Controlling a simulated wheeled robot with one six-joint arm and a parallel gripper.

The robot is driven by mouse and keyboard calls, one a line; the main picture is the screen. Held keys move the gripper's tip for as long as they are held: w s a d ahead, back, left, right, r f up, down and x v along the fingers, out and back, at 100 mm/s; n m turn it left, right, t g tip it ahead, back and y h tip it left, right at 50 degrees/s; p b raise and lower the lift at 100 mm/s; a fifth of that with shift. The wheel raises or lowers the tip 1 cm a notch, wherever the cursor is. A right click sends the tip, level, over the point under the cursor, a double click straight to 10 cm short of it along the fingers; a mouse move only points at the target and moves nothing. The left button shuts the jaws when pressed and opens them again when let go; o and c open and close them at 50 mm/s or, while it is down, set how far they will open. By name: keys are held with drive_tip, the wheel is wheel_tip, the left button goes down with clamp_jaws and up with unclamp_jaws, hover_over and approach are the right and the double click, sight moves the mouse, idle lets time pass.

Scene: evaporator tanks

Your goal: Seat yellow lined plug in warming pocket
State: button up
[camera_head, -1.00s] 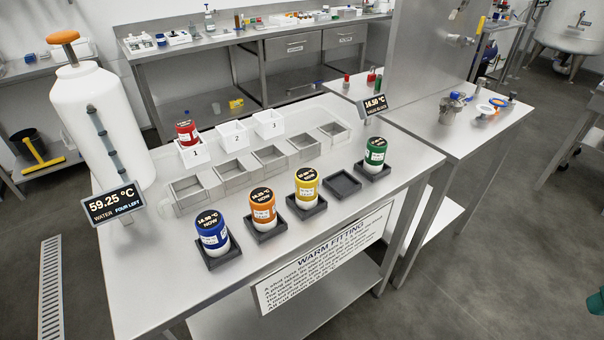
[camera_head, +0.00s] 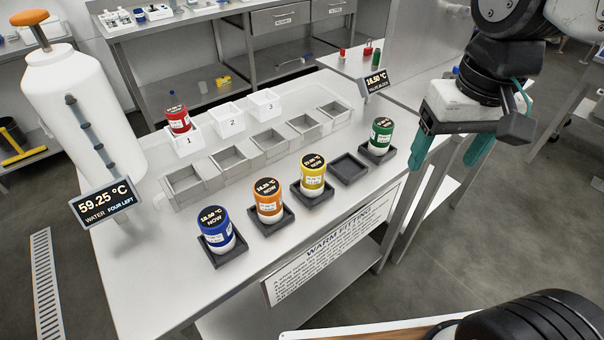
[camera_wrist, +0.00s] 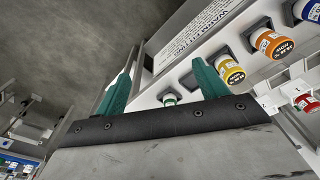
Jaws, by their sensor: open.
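The yellow plug (camera_head: 313,172), with a white lower part and a dark labelled top, stands upright in a black square tray on the table; it also shows in the wrist view (camera_wrist: 231,73). A row of several open grey metal pockets (camera_head: 230,161) lies behind the plugs, and those I can see into look empty. I cannot tell which is the warming pocket. My gripper (camera_head: 449,158) hangs to the right of the plugs, apart from them, with green fingers spread and nothing between them. The fingers also show in the wrist view (camera_wrist: 162,82).
Blue (camera_head: 216,231), orange (camera_head: 267,200) and green (camera_head: 382,136) plugs stand in black trays; one tray (camera_head: 350,169) is empty. A red plug (camera_head: 178,121) sits in white box 1; boxes 2 (camera_head: 231,122) and 3 (camera_head: 264,104) look empty. A white tank (camera_head: 78,115) stands left.

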drive_tip(key=w+a+f, duration=0.3)
drive_tip(key=w+a, duration=0.6)
drive_tip(key=a, duration=0.1)
drive_tip(key=n+g, duration=0.1)
hover_over(313, 161)
drive_tip(key=f, duration=0.3)
drive_tip(key=shift+s+d+f, duration=0.1)
drive_tip(key=shift+s+f, duration=0.1)
drive_tip(key=shift+f, duration=0.35)
drive_tip(key=f, duration=0.7)
drive_tip(key=shift+w+f, duration=0.1)
drive_tip(key=shift+w, duration=0.1)
drive_tip(key=shift+c, duration=0.3)
drive_tip(key=c, duration=1.1)
